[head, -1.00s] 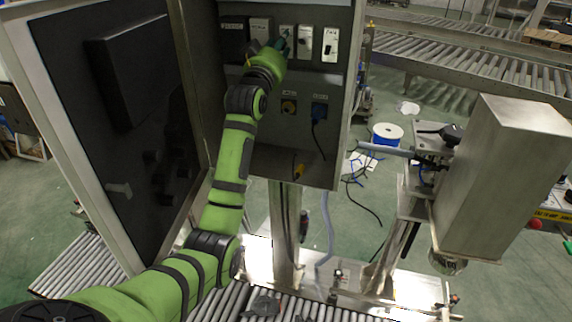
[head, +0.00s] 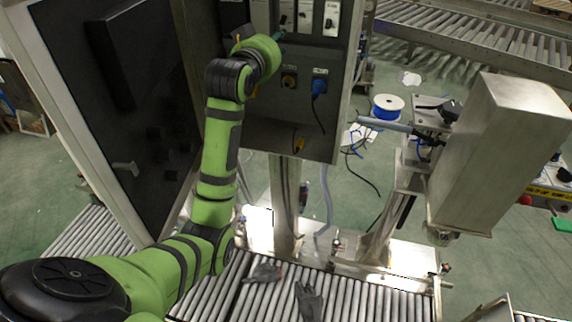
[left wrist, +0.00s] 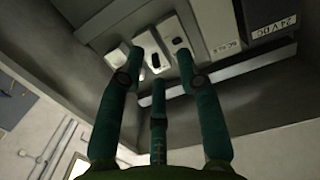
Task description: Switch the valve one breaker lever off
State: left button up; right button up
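A row of breakers sits high in the open cabinet, cut by the top edge of the head view: a right one (head: 331,18), a middle one (head: 305,16) and a left one (head: 286,14). Their labels are too small to read, so I cannot tell which is valve one. My left gripper (head: 281,37) is just below the left breaker, mostly hidden by my wrist. In the left wrist view its teal fingers (left wrist: 160,62) are spread and empty, before the pale breakers (left wrist: 174,31). Contact and lever positions are unclear. My right gripper is out of view.
Below the breakers are a yellow-black rotary switch (head: 289,81) and a blue plug (head: 319,86) with a hanging cable. The cabinet door (head: 115,90) stands open at left. A steel box (head: 495,150) stands at right. Dark gloves (head: 309,300) lie on the roller conveyor.

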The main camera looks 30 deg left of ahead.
pick_arm(q)
jog(key=s+d+f+m+g+h, duration=0.1)
jog(key=s+d+f+g, duration=0.1)
jog(key=f, duration=0.6)
jog(key=s+d+f+m+g, duration=0.1)
jog(key=s+d+f, duration=0.3)
jog(key=f, duration=0.5)
jog(key=s+d+f+g+h, duration=0.1)
jog(key=s+d+f+g, duration=0.1)
jog(key=f, duration=0.6)
jog(key=shift+s+d+f+m+g+h, duration=0.15)
jog(key=shift+s+d+m+g+h, duration=0.3)
jog(key=shift+s, duration=0.75)
jog(key=shift+d, duration=0.1)
